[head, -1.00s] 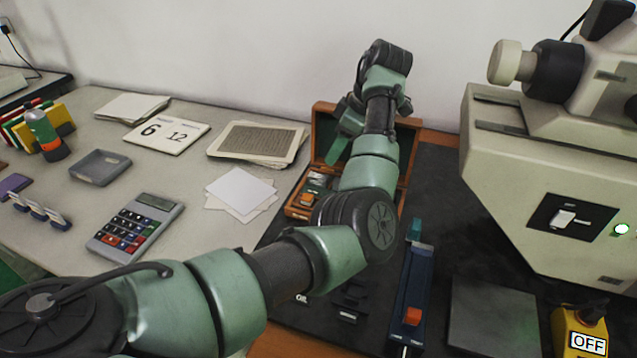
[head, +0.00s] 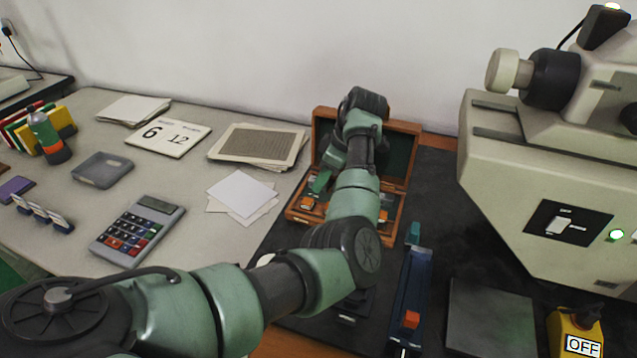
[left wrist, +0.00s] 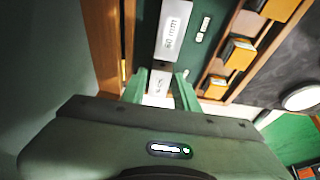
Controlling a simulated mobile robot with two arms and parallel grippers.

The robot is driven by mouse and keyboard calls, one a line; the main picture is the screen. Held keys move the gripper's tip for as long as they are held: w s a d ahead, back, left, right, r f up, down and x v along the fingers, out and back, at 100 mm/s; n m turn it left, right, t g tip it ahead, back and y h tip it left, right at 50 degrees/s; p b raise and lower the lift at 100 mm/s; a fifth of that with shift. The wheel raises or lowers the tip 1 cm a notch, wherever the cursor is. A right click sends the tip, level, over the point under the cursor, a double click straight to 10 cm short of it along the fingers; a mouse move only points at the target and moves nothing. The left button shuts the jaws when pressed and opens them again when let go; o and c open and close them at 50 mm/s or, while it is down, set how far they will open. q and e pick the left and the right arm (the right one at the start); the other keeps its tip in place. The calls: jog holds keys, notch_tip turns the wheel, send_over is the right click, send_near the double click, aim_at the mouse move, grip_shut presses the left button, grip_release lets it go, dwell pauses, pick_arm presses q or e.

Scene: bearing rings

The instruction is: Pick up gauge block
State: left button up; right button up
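The open wooden case (head: 404,213) with green lining holds the gauge blocks. In the left wrist view, a silver block marked "60 mm" (left wrist: 173,28) lies in the green lining. A smaller silver block (left wrist: 159,84) with partly hidden marking lies nearer, between my finger tips. My left gripper (left wrist: 160,90) is open, one green finger on each side of this smaller block; I cannot tell whether they touch it. In the head view my left gripper (head: 320,184) is over the case, mostly hidden by my arm. My right gripper is not in view.
Orange blocks (left wrist: 239,53) sit in wooden slots beside the silver ones. The case's raised lid (head: 402,150) stands behind my wrist. A blue bar fixture (head: 412,295) lies on the dark mat, and a large beige machine (head: 540,170) stands to the right.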

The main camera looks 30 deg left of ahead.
pick_arm(q)
grip_shut()
jog(key=shift+r, duration=0.15)
